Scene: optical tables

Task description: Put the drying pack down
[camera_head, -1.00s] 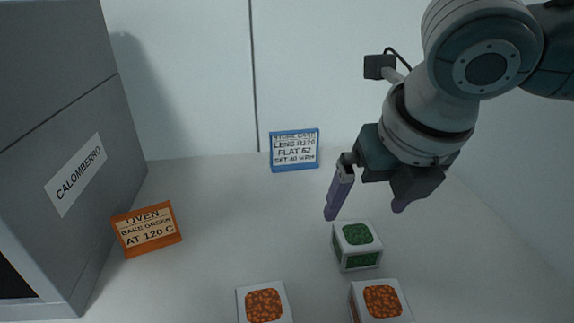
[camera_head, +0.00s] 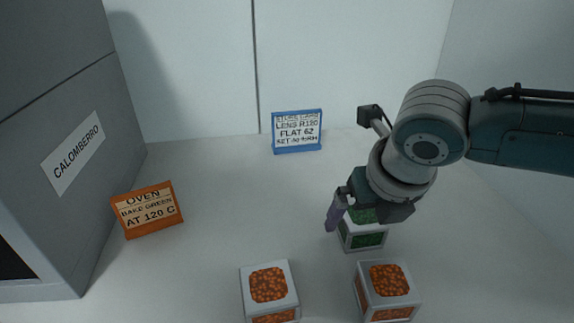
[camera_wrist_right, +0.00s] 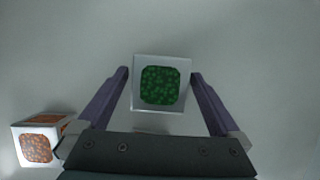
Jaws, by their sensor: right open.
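A drying pack with green beads (camera_head: 364,236) stands on the table at the right, partly hidden by my right gripper in the head view. My right gripper (camera_head: 358,220) is open and points down at it. In the right wrist view the green pack (camera_wrist_right: 161,84) lies between the tips of the two purple fingers, with a gap at the left finger and the right finger close to its side. Two packs with orange beads stand nearer the front, one at the middle (camera_head: 269,291) and one at the right (camera_head: 387,290). My left gripper is not in view.
A grey oven labelled CALOMBERRO (camera_head: 52,150) stands at the left. An orange oven card (camera_head: 148,210) stands beside it, reading bake green at 120 C. A blue store card (camera_head: 297,131) stands at the back. The table's middle is clear.

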